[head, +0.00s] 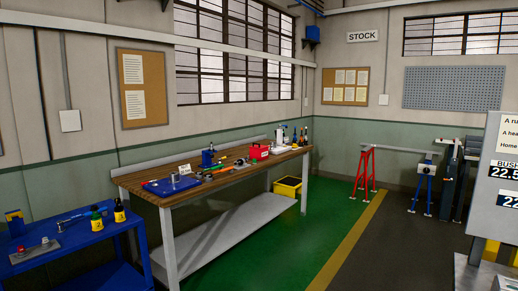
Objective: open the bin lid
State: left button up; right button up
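Neither of my grippers shows in the head view.
The workbench (160,200) runs along the left wall with tools and a red box (259,151). A blue cart (75,243) is at front left. Red trestles (364,172) and a machine stand at the right. The green floor (290,235) ahead is clear.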

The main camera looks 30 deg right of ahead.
aim_at(259, 145)
jog(key=i+l+z, duration=0.3)
jog(key=i, duration=0.15)
jog(key=i+z, duration=0.3)
jog(key=i+l+z, duration=0.2)
jog(key=i+z, duration=0.25)
jog(key=i, duration=0.25)
jog(key=i+z, duration=0.5)
jog(key=i, duration=0.2)
jog(key=i+j+z, duration=0.45)
jog(key=i, duration=0.25)
jog(key=i+l+u, duration=0.25)
jog(key=i, duration=0.3)
jog(key=i+l+u, duration=0.25)
jog(key=i, duration=0.3)
jog(key=i+l+u, duration=0.25)
jog(key=i+l, duration=0.2)
jog(key=i, duration=0.1)
